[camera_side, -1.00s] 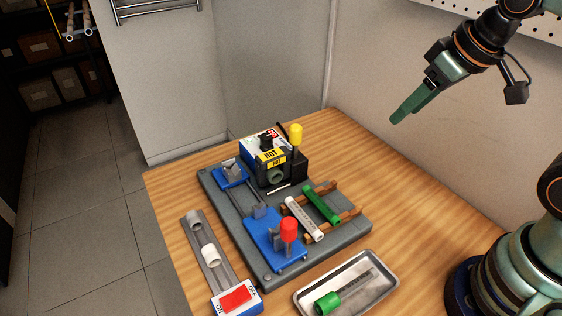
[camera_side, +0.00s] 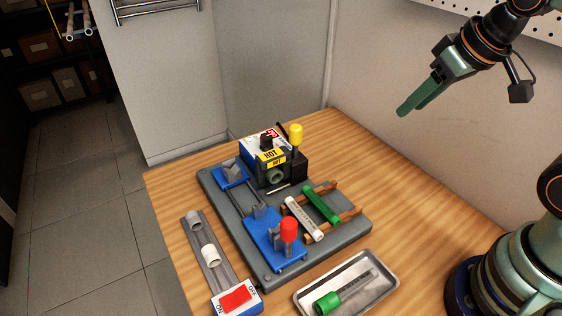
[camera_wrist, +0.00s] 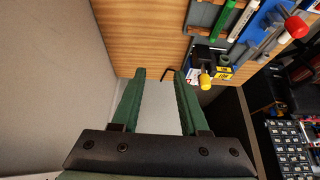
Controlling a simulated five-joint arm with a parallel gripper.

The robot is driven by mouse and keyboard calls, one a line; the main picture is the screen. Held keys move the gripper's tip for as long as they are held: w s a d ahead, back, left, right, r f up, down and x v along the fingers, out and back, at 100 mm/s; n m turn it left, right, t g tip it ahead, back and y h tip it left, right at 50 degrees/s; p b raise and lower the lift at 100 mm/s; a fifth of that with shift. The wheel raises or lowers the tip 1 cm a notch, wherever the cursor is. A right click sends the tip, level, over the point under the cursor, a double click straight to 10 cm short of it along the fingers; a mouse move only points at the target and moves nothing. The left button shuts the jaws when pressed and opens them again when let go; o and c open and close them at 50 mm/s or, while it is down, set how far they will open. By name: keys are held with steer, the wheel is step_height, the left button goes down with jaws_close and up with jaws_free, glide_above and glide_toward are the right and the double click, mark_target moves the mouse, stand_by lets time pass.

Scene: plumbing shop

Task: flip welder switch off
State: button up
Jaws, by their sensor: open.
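The welder (camera_side: 271,162), a blue, white and black box with yellow HOT labels, stands at the back of a grey base plate. A black switch-like part (camera_side: 266,142) sits on its top beside a red label; its setting is too small to read. A yellow-knobbed lever (camera_side: 296,134) rises beside it. In the wrist view the welder (camera_wrist: 209,60) and yellow knob (camera_wrist: 205,82) lie right of the fingers. A red rocker (camera_side: 236,297) marked ON and OFF sits at the bench front. My gripper (camera_side: 403,113) is open and empty, high above the bench's right; its fingers (camera_wrist: 160,78) show apart.
The grey base plate (camera_side: 352,235) carries a blue clamp slide with a red knob (camera_side: 289,229), and white (camera_side: 303,218) and green (camera_side: 321,205) pipes on a wooden rack. A metal tray (camera_side: 385,271) holds a green-handled tool. The bench's right side (camera_side: 345,140) is clear; walls stand behind.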

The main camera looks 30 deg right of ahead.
steer(key=shift+w+a, duration=0.1)
steer(key=shift+a, duration=0.1)
steer(key=c, duration=0.5)
steer(key=w+a+r+g+y, duration=0.1)
steer(key=w+a+g, duration=0.1)
steer(key=a, duration=0.7)
steer(key=shift+w+r, duration=0.3)
steer(key=shift+w, duration=0.35)
steer(key=s+a+f+g+h, duration=0.1)
steer(key=s+a+f+g, duration=0.1)
steer(key=a, duration=1.2)
steer(key=s+a+f+g+h, duration=0.1)
steer(key=s+a+f, duration=0.3)
steer(key=a, duration=1.1)
steer(key=shift+s+a+f+g, duration=0.2)
steer(key=shift+s+f+g, duration=0.2)
steer(key=shift+f+g, duration=0.25)
